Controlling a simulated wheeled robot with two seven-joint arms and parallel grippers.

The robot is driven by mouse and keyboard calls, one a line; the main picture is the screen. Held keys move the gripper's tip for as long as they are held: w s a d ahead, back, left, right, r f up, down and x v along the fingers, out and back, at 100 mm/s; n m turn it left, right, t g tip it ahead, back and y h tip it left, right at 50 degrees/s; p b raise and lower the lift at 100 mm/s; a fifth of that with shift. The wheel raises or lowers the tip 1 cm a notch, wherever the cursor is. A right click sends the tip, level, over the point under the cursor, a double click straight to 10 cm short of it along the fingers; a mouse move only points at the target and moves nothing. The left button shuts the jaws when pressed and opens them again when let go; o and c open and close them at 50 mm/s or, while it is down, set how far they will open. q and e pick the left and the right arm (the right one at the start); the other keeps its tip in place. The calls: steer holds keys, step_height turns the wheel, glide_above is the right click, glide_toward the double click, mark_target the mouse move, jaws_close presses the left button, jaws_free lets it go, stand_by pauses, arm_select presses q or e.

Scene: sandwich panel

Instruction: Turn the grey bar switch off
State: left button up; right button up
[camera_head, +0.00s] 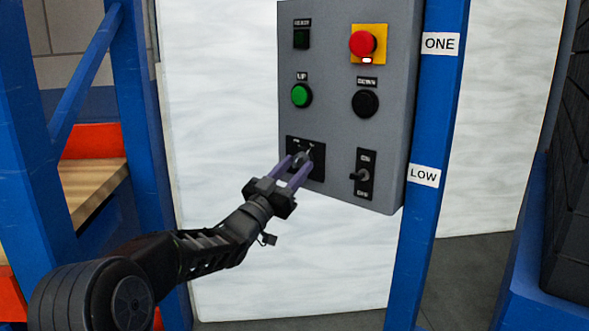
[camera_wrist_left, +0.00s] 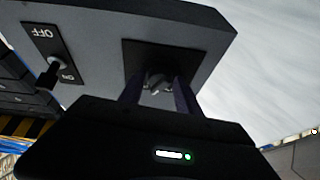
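The grey bar switch (camera_head: 300,157) is a small grey knob on a square black plate at the lower left of the grey control panel (camera_head: 335,120). Small white markings sit above it, too small to read. My left gripper (camera_head: 299,163) is at this plate, its two purple fingers apart on either side of the knob. In the left wrist view the knob (camera_wrist_left: 158,84) shows between the fingers, with a gap on each side. The fingers partly hide the knob in the head view. My right gripper is in neither view.
A toggle switch (camera_head: 359,175) marked ON and OFF is right of the plate. Above are a green button (camera_head: 301,95), a black button (camera_head: 365,103) and a red button (camera_head: 362,43) on yellow. Blue posts (camera_head: 432,130) stand on both sides.

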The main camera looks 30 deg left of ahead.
arm_select(q)
jaws_close()
steer(key=shift+n+y, duration=0.4)
steer(key=shift+n, duration=0.2)
steer(key=n+y, duration=0.1)
steer(key=n, duration=0.1)
steer(key=n+y+b, duration=0.1)
steer(key=shift+d+n, duration=0.2)
steer(key=shift+n, duration=0.2)
steer(key=n+y, duration=0.1)
steer(key=n, duration=0.1)
steer(key=n+g+y+b, duration=0.1)
steer(key=n, duration=0.1)
steer(key=shift+d+r+n, duration=0.1)
steer(key=shift+d+n, duration=0.05)
steer(key=shift+n, duration=0.25)
steer(key=n+g+y, duration=0.1)
steer(key=n, duration=0.2)
steer(key=shift+d+r, duration=0.1)
steer(key=shift+r, duration=0.05)
steer(key=shift+s+r+n+g+y, duration=0.1)
steer(key=shift+n+g+y, duration=0.3)
steer(key=shift+n, duration=1.1)
steer(key=shift+o, duration=1.8)
jaws_free()
